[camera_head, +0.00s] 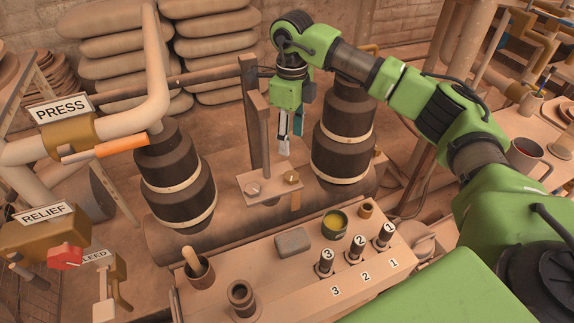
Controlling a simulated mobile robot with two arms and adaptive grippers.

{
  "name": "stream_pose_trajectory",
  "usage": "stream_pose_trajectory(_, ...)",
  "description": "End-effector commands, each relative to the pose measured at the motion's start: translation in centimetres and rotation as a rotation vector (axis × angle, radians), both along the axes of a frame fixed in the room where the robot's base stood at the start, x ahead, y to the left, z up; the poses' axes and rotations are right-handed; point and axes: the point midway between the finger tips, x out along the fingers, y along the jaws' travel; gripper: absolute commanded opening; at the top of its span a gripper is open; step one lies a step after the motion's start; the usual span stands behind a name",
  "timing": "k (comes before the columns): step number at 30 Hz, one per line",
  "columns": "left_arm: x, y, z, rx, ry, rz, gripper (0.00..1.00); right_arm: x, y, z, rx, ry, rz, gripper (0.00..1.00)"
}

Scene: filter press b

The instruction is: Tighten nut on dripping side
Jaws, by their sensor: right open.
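A wooden-coloured bracket plate (272,194) with an upright rod sits between two dark banded cylinders. A grey nut (253,188) is on its left and a brass-coloured nut (291,178) on its right. A tan strip (295,200) hangs below the brass nut; I cannot tell whether it is a drip. My right gripper (289,144) is open and points down, appearing just above the brass nut, apart from it. Nothing shows between its fingers. My left gripper is not in view.
The dark cylinders (177,180) and (343,135) flank the bracket. The front bench (215,305) holds a grey block (293,242), an open tin (335,223), a cup (199,270) and numbered sockets (325,263). PRESS (61,109) and RELIEF (44,213) signs mark valves at the left.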

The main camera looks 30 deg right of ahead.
Motion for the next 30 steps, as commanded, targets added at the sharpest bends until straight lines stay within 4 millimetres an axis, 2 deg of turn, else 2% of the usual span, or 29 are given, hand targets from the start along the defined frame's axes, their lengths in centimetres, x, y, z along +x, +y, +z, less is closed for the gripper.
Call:
stream_pose_trajectory(9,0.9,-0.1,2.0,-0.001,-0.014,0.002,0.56,-0.1,0.0,-6.7,0.001,0.003,0.001,0.47)
stream_pose_trajectory(15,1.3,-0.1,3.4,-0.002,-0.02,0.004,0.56,-0.1,0.0,-10.4,0.001,0.002,0.001,0.47)
stream_pose_trajectory(21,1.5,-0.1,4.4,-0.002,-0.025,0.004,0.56,-0.1,0.1,-12.4,0.002,0.0,0.002,0.47)
stream_pose_trajectory(30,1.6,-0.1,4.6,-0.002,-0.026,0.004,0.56,0.0,0.1,-12.8,0.002,-0.001,0.002,0.47)
